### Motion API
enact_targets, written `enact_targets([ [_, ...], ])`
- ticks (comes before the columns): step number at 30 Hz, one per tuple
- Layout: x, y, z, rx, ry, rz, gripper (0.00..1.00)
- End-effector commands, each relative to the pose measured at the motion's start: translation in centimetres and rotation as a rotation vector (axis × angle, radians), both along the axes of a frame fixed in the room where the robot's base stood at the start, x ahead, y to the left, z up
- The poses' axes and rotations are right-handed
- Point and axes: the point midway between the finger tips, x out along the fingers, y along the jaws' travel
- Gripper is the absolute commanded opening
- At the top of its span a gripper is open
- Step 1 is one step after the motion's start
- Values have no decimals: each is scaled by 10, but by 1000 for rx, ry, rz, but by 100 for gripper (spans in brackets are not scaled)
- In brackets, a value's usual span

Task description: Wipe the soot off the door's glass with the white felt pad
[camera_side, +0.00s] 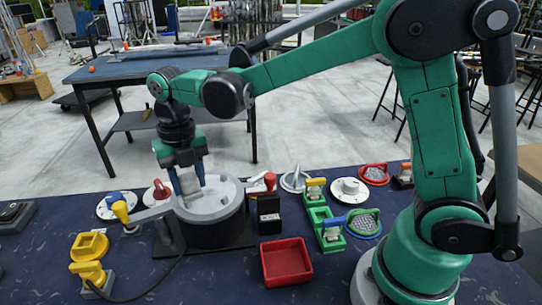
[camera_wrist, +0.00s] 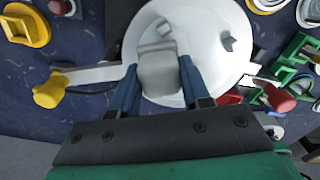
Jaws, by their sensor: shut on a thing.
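My gripper (camera_side: 187,188) points down over a round, pale grey door (camera_side: 228,207) on a black drum-shaped body. Its blue fingers also show in the wrist view (camera_wrist: 158,85), shut on a pale grey-white block, which I take for the felt pad (camera_wrist: 158,68). The pad is over the door's inner face, left of its middle in the side view. I cannot tell whether it touches the face. The door fills the top middle of the wrist view (camera_wrist: 215,70), with a small grey lug on it. I can make out no soot; the pad and fingers hide part of the face.
A yellow-knobbed lever (camera_side: 122,212) sticks out left of the door and a red-knobbed one (camera_side: 269,181) right. A red tray (camera_side: 286,262), green fixtures (camera_side: 326,228), yellow blocks (camera_side: 90,246) and several round discs surround it.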

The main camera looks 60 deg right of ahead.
Motion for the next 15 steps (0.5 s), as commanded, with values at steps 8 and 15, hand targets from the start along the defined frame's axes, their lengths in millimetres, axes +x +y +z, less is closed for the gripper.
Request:
enact_targets([
  [8,-19,-19,0,-1,0,-2,0],
  [15,-34,-35,0,-1,0,-1,0],
])
